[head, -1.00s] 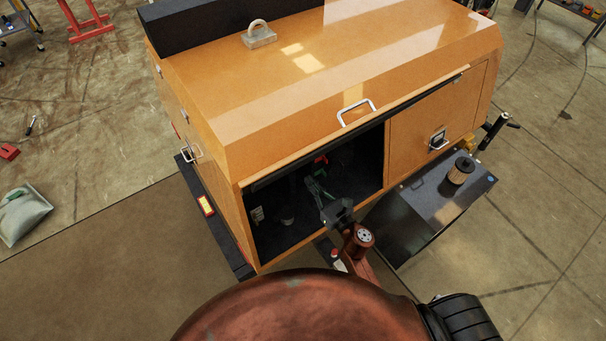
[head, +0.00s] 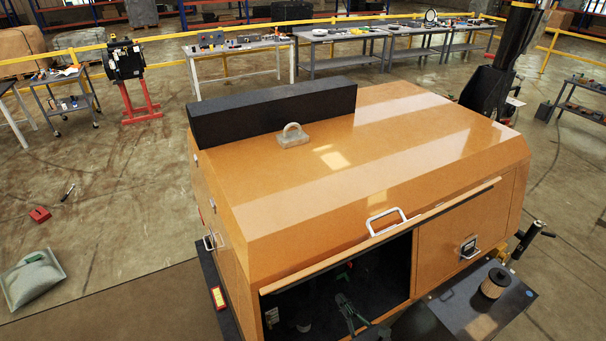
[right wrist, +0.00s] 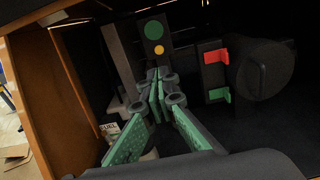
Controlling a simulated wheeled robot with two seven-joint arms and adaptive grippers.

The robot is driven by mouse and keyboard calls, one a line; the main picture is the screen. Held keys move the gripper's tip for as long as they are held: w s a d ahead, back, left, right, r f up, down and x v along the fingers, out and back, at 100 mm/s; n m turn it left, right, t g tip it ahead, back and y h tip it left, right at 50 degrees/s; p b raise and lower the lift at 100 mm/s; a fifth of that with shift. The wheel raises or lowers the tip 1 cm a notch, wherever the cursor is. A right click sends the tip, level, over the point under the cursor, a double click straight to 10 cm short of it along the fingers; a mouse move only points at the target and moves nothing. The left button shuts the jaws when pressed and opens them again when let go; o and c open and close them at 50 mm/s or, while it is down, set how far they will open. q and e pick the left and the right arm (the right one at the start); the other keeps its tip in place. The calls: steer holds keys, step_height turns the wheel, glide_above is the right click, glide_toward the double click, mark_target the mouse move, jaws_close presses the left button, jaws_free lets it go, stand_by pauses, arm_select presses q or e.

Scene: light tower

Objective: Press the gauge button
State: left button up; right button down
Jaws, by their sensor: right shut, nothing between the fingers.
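A dark upright panel in the right wrist view carries a green disc (right wrist: 153,28) and a smaller yellow-orange disc (right wrist: 158,50). No label shows which of them, if either, is the gauge button. My right gripper (right wrist: 158,82) is shut and empty, its green-padded fingers together just below the yellow-orange disc in the picture. Whether it touches the panel I cannot tell. In the head view the right gripper (head: 343,299) reaches into the dark open compartment of the orange housing (head: 300,210). The discs are not visible there. My left gripper is not in view.
A red lever (right wrist: 214,57) and a green lever (right wrist: 218,94) stand right of the panel, beside a dark round cylinder (right wrist: 262,70). The raised door edge with a white handle (head: 386,221) lies above the opening. A filter (head: 495,283) stands on a side shelf.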

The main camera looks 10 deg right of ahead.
steer(key=d+r+m+h, duration=0.2)
steer(key=d+m+h, duration=0.5)
steer(key=d+m, duration=0.45)
steer(key=s+d+f+m+g+h, duration=0.5)
steer(key=s+d+m, duration=0.35)
steer(key=m, duration=0.55)
steer(key=s+a+f+m+g+y, duration=0.3)
steer(key=s+f+m+g, duration=0.15)
steer(key=s+m, duration=0.35)
steer(key=s+a+f+m+g+y, duration=0.35)
steer(key=s+f+m, duration=0.2)
steer(key=s, duration=0.35)
step_height(320, 180, down, 33)
steer(key=s+g+b, duration=0.2)
steer(key=b, duration=0.2)
steer(key=s+f+g+b, duration=0.1)
steer(key=s+f+b, duration=0.2)
steer(key=s+f, duration=1.6)
step_height(320, 180, down, 3)
steer(key=shift+s+a+f+n+b, duration=0.15)
steer(key=shift+s+a+n+b, duration=0.15)
steer(key=shift+n+b, duration=0.1)
